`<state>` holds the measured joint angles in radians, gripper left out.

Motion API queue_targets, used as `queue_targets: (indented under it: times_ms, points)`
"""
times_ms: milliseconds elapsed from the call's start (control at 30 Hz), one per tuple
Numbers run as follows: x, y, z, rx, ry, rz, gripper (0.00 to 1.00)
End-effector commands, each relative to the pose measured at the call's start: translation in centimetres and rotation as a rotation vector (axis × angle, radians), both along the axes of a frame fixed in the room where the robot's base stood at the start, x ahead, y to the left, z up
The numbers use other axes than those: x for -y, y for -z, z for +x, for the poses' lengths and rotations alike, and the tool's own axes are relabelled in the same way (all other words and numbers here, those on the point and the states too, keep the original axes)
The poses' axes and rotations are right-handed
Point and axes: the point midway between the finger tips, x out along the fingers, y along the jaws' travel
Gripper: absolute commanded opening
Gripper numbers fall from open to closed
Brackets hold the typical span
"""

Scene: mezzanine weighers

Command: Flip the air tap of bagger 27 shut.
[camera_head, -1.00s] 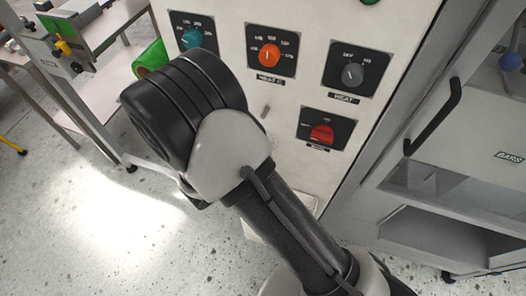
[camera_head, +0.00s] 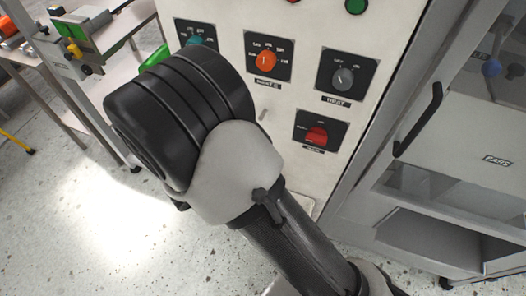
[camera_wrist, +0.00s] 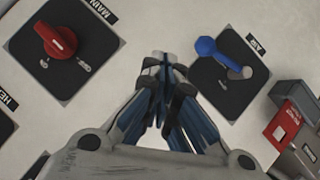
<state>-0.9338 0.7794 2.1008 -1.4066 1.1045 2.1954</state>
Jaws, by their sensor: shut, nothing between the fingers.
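The air tap (camera_wrist: 214,50) shows in the wrist view as a blue lever on a black plate (camera_wrist: 218,88) with an "AIR" label. Its blue end points to the upper left, toward my gripper, and its other end is by a pale metal round at the plate's right. My gripper (camera_wrist: 163,62) is shut and empty, its fingertips just left of the plate and the lever's blue end. I cannot tell if they touch the panel. In the head view my arm hides the gripper and the tap. No number 27 is readable.
A red main knob (camera_wrist: 58,42) is left of my gripper. The head view shows the panel's orange knob (camera_head: 267,61), grey heat knob (camera_head: 343,78) and red knob (camera_head: 317,136). A red box (camera_wrist: 284,126) is at the wrist view's right. A cabinet handle (camera_head: 418,120) stands out at right.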

Motion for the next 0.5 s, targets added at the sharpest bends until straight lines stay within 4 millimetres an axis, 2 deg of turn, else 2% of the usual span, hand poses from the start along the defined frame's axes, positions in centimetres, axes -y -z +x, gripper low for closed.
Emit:
queue_targets:
  times_ms: [33,200,500]
  points:
    - [-0.5,-1.0,-0.9,0.001,-0.004,0.002,0.0]
    - [-1.4,-2.6,-3.4,0.001,-0.003,0.003,0.0]
    - [-1.8,-3.5,-5.0,0.001,0.001,0.0,0.0]
